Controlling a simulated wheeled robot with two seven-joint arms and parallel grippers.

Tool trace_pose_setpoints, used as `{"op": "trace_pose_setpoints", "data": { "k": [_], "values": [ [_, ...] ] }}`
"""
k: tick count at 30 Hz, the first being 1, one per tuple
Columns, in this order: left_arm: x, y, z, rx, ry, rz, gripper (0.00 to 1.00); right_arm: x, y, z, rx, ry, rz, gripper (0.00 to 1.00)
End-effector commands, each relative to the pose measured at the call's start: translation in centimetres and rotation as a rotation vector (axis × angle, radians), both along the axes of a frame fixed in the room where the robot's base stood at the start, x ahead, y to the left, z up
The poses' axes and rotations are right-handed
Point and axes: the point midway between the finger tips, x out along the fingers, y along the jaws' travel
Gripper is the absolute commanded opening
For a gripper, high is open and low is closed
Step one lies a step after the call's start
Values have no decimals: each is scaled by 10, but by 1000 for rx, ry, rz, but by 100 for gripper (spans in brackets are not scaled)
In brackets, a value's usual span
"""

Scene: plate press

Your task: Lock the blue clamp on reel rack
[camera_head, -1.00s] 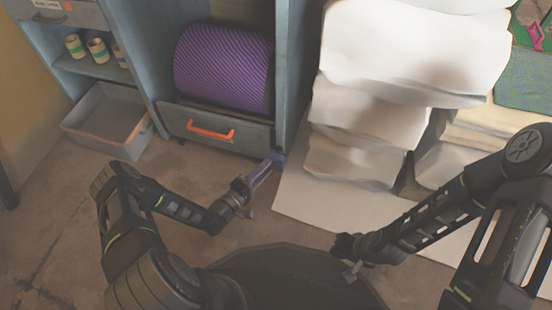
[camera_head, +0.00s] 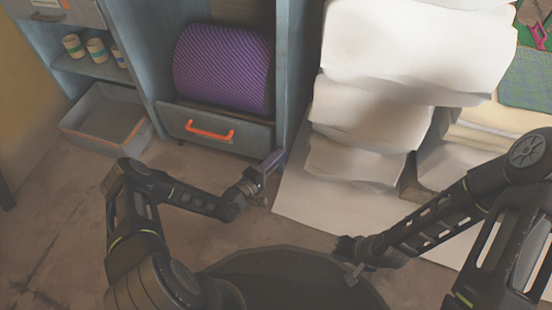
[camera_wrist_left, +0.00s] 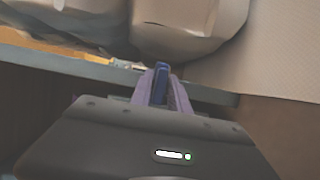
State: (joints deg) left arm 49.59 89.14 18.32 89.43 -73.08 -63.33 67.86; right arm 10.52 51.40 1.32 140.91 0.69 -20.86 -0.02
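The blue clamp (camera_wrist_left: 161,82) shows in the left wrist view between the purple-grey fingers of my left gripper (camera_wrist_left: 163,92). The fingers stand close on both sides of it; I cannot tell whether they press on it. In the head view my left gripper (camera_head: 270,166) reaches the lower right corner of the reel rack (camera_head: 288,95), where its fingers mostly hide the clamp. A purple reel (camera_head: 223,68) sits in the rack. My right gripper (camera_head: 353,264) is low in the middle, away from the rack, and its fingers are too small to read.
A drawer with an orange handle (camera_head: 210,132) is below the reel. An open grey bin (camera_head: 105,122) stands at the left, under a shelf of small rolls (camera_head: 97,50). White stacked sacks (camera_head: 370,112) stand close to the right of the rack. The floor before the rack is clear.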

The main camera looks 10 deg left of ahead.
Motion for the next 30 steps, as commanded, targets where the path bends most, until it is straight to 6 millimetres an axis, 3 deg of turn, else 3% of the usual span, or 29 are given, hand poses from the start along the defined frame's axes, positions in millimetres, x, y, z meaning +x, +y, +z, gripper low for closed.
{"op": "trace_pose_setpoints", "data": {
  "k": [5,20,30],
  "values": [
    [0,0,0,0,0,0,0,0,0,0,0,0,0,0],
    [0,0,0,20,-1,0,0,0,0,1,0,1,0,0],
    [-1,-1,1,169,-9,-3,0,-1,0,8,-1,1,1,0]
  ]
}}
